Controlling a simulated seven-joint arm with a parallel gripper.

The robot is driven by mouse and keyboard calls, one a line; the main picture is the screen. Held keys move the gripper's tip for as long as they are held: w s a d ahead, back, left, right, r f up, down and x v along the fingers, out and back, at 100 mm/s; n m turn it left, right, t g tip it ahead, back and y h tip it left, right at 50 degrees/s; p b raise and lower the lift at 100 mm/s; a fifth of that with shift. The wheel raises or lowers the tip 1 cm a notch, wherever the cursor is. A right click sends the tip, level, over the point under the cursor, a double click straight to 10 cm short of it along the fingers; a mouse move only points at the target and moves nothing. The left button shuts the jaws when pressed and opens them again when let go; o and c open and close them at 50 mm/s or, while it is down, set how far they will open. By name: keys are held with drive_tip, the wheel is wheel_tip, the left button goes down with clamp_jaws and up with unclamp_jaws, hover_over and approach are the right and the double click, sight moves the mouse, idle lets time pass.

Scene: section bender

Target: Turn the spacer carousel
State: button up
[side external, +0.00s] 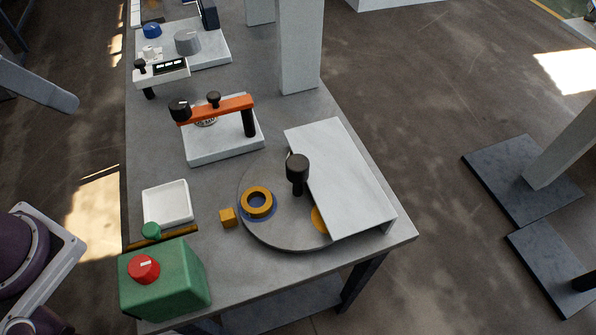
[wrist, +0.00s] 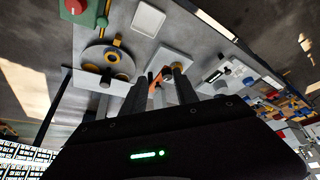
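The disc also shows in the wrist view (wrist: 92,54), at upper left. My gripper (wrist: 162,72) shows only in the wrist view, its dark fingers apart with no object seen held, away from the disc.
Beside the disc are a small yellow block (side external: 228,217), a white tray (side external: 167,204) and a green box (side external: 165,282) with a red button. An orange-armed fixture (side external: 222,108) stands behind. A grey column (side external: 300,45) rises from the bench further back.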

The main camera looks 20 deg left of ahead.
drive_tip(key=o, duration=0.4)
drive_tip(key=w+d, duration=0.2)
drive_tip(key=w, duration=0.1)
drive_tip(key=w+d+m+g, duration=0.1)
drive_tip(key=w+d, duration=0.1)
drive_tip(key=w+d+m+g, duration=0.1)
drive_tip(key=w+d, duration=0.1)
drive_tip(key=w, duration=0.1)
drive_tip(key=shift+w+d+r+h, duration=0.2)
drive_tip(key=shift+w+h, duration=0.1)
drive_tip(key=shift+c, duration=0.2)
drive_tip(key=m+g+y, duration=0.1)
drive_tip(key=m+g, duration=0.2)
drive_tip(key=m, duration=0.1)
hover_over(299, 162)
drive_tip(key=f, duration=1.3)
drive_tip(key=shift+a, duration=0.2)
wheel_tip(299, 162, down, 7)
drive_tip(key=shift+d+r, duration=0.1)
drive_tip(key=shift+d, duration=0.05)
drive_tip(key=shift+f, duration=0.35)
drive_tip(key=shift+c, duration=0.3)
clamp_jaws()
drive_tip(key=shift+r, duration=0.1)
